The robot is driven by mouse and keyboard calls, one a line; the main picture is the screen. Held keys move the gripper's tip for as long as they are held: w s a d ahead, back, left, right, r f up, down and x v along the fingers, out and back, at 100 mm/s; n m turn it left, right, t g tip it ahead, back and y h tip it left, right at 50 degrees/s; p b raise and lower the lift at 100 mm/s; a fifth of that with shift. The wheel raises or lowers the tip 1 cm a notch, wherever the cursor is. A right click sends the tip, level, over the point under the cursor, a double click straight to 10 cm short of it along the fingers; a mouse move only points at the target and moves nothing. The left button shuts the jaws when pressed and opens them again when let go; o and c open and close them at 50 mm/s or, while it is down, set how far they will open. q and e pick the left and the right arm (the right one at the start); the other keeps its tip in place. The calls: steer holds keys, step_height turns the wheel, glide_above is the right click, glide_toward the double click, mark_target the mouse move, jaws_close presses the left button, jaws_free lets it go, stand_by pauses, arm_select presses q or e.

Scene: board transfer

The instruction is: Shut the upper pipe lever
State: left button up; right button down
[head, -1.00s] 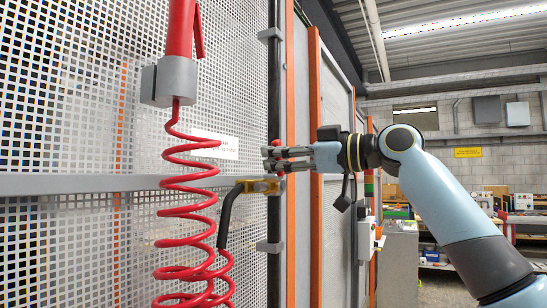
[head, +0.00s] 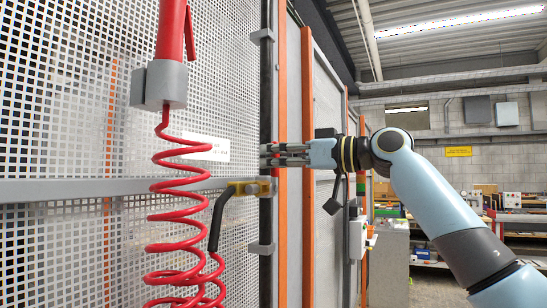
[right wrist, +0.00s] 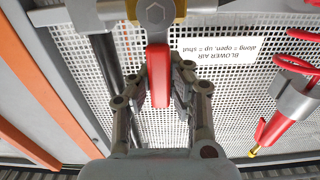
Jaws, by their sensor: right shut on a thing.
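The pipe lever (right wrist: 159,75) has a red grip and a grey metal plate bolted to a brass valve body (right wrist: 154,10) in the right wrist view. That view is upside down, so the lever stands up from the valve. My right gripper (right wrist: 164,68) is shut on the red grip, with a finger on either side. My left gripper is not in view.
A red coiled hose (head: 180,220) hangs left of the valve, below a grey holder (head: 160,84). A black bent hose (head: 217,222) drops from the valve. A white label (right wrist: 238,48) reads "BLOWER AIR, along = open, up = shut". Orange posts (head: 307,120) stand to the right.

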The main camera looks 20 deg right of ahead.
steer(key=shift+f, duration=0.15)
steer(key=c, duration=1.2)
jaws_free()
steer(key=shift+d, duration=0.1)
steer(key=v, duration=1.2)
